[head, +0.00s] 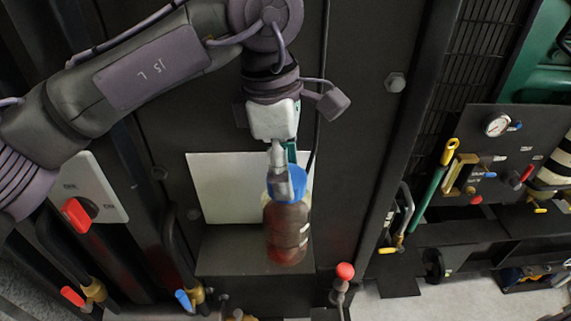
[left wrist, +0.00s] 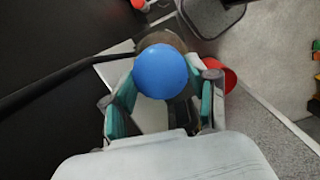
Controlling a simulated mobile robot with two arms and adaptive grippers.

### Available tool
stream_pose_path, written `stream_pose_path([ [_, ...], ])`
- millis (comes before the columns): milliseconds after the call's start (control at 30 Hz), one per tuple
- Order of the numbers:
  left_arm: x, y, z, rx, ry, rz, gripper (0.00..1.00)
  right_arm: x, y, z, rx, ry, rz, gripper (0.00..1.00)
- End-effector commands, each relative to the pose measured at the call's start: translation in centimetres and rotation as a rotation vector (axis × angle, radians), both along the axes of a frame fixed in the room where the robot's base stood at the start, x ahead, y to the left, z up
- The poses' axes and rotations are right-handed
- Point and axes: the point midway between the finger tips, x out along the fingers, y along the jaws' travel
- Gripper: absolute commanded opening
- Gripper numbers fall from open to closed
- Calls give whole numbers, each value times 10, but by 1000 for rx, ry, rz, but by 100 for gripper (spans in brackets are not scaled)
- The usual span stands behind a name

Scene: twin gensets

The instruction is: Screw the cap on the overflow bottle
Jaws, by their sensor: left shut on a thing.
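The overflow bottle (head: 287,235) is a brown, translucent bottle standing upright on a dark ledge against the dark panel. The blue cap (head: 287,184) is at its mouth; I cannot tell if it is threaded on. My left gripper (head: 286,176) comes from above with its fingers shut on the cap. In the left wrist view the round blue cap (left wrist: 160,71) sits between the teal-padded fingers (left wrist: 163,98), and the bottle (left wrist: 160,41) shows partly behind it. My right gripper is not in view.
A white plate (head: 225,185) is behind the bottle. A red-knobbed lever (head: 344,271) stands at the lower right, and a red-handled switch (head: 77,214) is at the left. A blue-handled valve (head: 184,299) is at the lower left. A gauge panel (head: 520,150) is at the right.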

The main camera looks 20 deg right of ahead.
Motion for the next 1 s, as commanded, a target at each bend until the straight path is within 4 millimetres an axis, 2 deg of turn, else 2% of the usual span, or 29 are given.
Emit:
stream_pose_path([
  [100, 0, 0, 1, -1, 0, -64, 43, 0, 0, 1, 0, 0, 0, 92],
  [300, 0, 0, 0, -1, -1, -67, 43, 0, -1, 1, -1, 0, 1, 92],
  [333, 0, 0, 0, -1, -1, -67, 61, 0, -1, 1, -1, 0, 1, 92],
  [500, 0, 0, 0, 0, -1, -66, 87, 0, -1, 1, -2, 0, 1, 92],
  [767, 0, 0, 0, -1, 0, -65, 87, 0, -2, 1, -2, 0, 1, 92],
  [800, 0, 0, 0, 0, -1, -65, 83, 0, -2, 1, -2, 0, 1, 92],
  [1000, 0, 0, 0, 0, -1, -64, 83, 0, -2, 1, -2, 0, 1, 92],
])
